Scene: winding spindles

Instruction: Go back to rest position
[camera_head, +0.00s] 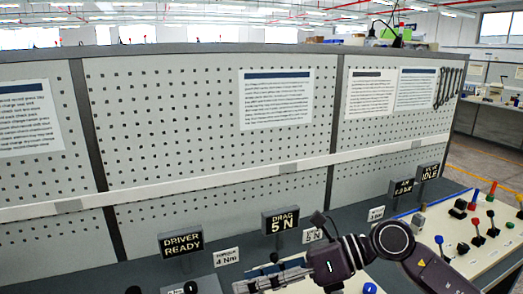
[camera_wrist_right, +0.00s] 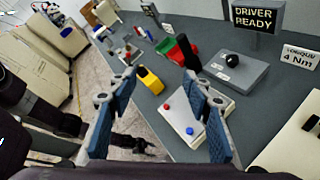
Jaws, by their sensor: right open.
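My right arm comes in from the lower right of the head view. Its dark gripper (camera_head: 252,282) is low in front of the bench, with the fingers pointing left. In the right wrist view the two blue-padded fingers of this gripper (camera_wrist_right: 158,88) are spread wide apart, with nothing held between them. Past the fingers lie the grey bench top and a pale plate (camera_wrist_right: 180,122) with a red and a blue button. My left gripper is not seen in the head view.
A pegboard wall (camera_head: 200,110) stands behind the bench. Signs reading DRIVER READY (camera_head: 181,243) and DRAG 5 N (camera_head: 281,220) stand along it. A control panel (camera_head: 480,250) with levers is at right.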

